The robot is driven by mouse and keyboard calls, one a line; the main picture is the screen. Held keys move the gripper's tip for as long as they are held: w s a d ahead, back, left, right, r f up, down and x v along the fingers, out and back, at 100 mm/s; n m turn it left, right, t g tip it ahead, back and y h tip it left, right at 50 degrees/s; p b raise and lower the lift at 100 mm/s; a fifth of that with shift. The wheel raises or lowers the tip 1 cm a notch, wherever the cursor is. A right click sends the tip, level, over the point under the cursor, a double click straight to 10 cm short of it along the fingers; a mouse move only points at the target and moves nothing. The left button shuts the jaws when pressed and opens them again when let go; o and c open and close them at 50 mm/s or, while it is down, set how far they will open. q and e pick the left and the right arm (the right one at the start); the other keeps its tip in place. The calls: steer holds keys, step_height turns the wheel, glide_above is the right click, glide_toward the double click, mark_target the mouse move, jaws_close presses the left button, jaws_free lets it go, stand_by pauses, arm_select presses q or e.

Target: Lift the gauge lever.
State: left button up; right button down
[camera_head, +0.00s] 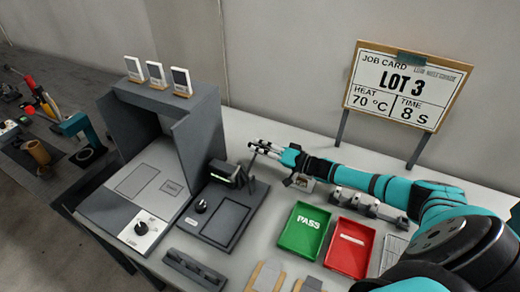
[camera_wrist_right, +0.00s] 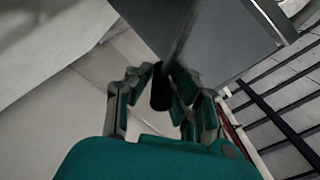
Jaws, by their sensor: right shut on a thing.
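The gauge is a dark flat base (camera_head: 224,219) with a black knob and a small black head with a green strip (camera_head: 224,171) at its back edge. My right gripper (camera_head: 259,150) reaches in from the right, just behind and to the right of that head. In the right wrist view, my right gripper (camera_wrist_right: 160,82) is shut on a short dark round bar (camera_wrist_right: 160,92), which looks like the gauge lever. The lever's far end is hidden by the fingers and a grey panel. My left gripper is not in view.
A grey hooded station (camera_head: 155,190) stands left of the gauge, with white cards on top. A green PASS tray (camera_head: 304,247) and a red tray (camera_head: 364,233) lie to the right. A job card (camera_head: 408,88) stands behind. A dark slotted rack (camera_head: 194,271) is in front.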

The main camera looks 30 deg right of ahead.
steer(key=shift+d+f, duration=0.1)
steer(key=shift+f, duration=0.2)
steer(key=c, duration=1.2)
jaws_free()
steer(key=shift+f, duration=0.1)
steer(key=shift+c, duration=0.2)
steer(key=shift+s, duration=0.2)
steer(key=shift+s+d+f, duration=0.3)
steer(key=shift+s, duration=0.2)
steer(key=v, duration=1)
steer(key=shift+d+r, duration=0.25)
steer(key=shift+r, duration=0.15)
steer(key=shift+a, duration=0.1)
